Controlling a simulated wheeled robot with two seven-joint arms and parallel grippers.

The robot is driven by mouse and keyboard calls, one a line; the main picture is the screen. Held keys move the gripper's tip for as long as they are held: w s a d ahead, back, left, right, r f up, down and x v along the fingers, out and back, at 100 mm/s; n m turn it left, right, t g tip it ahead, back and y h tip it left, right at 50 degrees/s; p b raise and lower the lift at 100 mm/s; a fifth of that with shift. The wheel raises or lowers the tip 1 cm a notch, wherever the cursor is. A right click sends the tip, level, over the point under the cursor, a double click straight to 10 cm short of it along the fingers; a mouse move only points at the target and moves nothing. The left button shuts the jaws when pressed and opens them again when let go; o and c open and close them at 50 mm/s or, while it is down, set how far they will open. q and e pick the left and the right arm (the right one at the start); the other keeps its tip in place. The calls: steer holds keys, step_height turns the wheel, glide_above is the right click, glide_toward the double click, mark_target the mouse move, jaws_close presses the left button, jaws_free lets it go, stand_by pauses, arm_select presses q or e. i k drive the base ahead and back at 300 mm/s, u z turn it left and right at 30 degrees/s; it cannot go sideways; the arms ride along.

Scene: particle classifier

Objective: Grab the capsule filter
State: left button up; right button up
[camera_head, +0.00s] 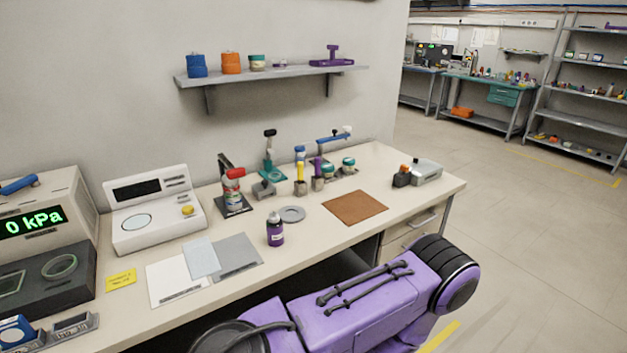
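I cannot tell for sure which object is the capsule filter. On the wall shelf (275,74) stand a blue canister (197,66), an orange canister (231,63), a teal-and-cream jar (257,62) and a purple T-shaped piece (331,57). On the bench (340,232) a red-banded cylinder (233,187) stands on a dark stand. A dark purple bottle (275,231) stands upright near the front edge. Small blue-topped, yellow and purple pieces stand at the back. Neither gripper is in view.
A scale (152,212) and a pressure unit reading 0 kPa (40,217) fill the left. A brown mat (355,208) lies bare at mid-right, with a grey device (426,172) beyond it. Purple and black parts of mine cover the front. Open floor lies right.

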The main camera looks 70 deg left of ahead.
mark_target(274, 231)
steer(key=i, duration=0.95)
steer(key=u, duration=2.2)
